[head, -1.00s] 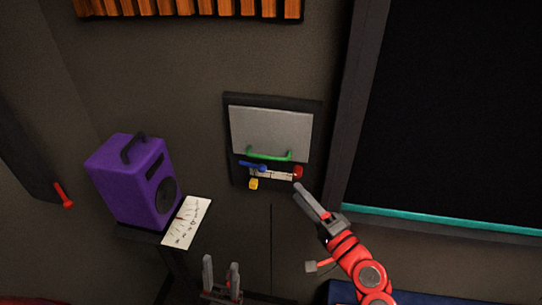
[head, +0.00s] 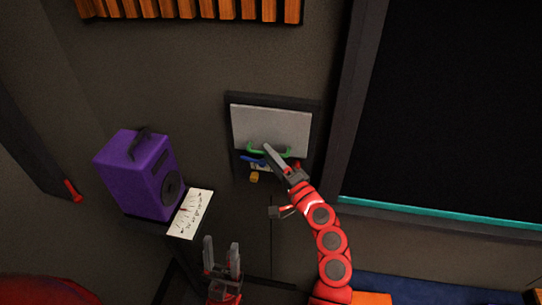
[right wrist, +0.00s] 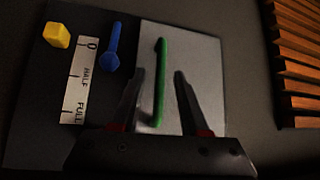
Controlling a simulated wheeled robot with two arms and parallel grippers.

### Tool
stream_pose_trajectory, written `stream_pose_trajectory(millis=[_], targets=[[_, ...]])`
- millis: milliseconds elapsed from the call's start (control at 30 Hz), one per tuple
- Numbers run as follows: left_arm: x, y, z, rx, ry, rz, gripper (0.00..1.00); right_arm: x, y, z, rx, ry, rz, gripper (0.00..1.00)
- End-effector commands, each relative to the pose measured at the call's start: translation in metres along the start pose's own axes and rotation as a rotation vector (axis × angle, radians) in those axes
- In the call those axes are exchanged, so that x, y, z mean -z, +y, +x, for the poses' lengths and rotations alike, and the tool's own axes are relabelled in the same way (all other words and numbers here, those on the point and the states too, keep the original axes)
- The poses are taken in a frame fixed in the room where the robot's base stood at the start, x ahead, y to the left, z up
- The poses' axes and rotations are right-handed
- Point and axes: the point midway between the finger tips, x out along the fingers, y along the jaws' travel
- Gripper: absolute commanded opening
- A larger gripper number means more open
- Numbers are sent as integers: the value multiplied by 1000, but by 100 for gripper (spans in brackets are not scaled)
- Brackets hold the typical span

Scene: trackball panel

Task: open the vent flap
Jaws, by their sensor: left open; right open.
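The vent flap (head: 270,125) is a light grey plate in a dark frame on the wall, and it looks closed. A green bar handle (head: 255,151) runs along its lower edge. My right gripper (head: 268,149) is in front of the handle and hides its middle. In the right wrist view the flap (right wrist: 205,65) shows with the green handle (right wrist: 161,85) between the two open fingers of my right gripper (right wrist: 155,84). I cannot tell whether they touch it. My left gripper (head: 222,249) is open and empty, low in the head view.
Below the flap are a blue lever (head: 250,159), a yellow knob (head: 254,176) and a white scale (right wrist: 78,80) reading 0, HALF, FULL. A red knob (head: 297,165) is beside my right gripper.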

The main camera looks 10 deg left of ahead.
Motion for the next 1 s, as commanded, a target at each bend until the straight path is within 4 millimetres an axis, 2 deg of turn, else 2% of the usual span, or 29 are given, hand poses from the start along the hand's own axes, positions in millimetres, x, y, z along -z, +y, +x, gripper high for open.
stream_pose_trajectory(millis=[100, 133, 367, 1000], targets=[[0, 0, 0, 0, 0, 0, 50, 0, 0, 0, 0, 0, 0, 45], [0, 0, 0, 0, 0, 0, 50, 0, 0, 0, 0, 0, 0, 41], [0, 0, 0, 0, 0, 0, 50, 0, 0, 0, 0, 0, 0, 0], [0, 0, 0, 0, 0, 0, 50, 0, 1, 0, -1, 0, 1, 0]])
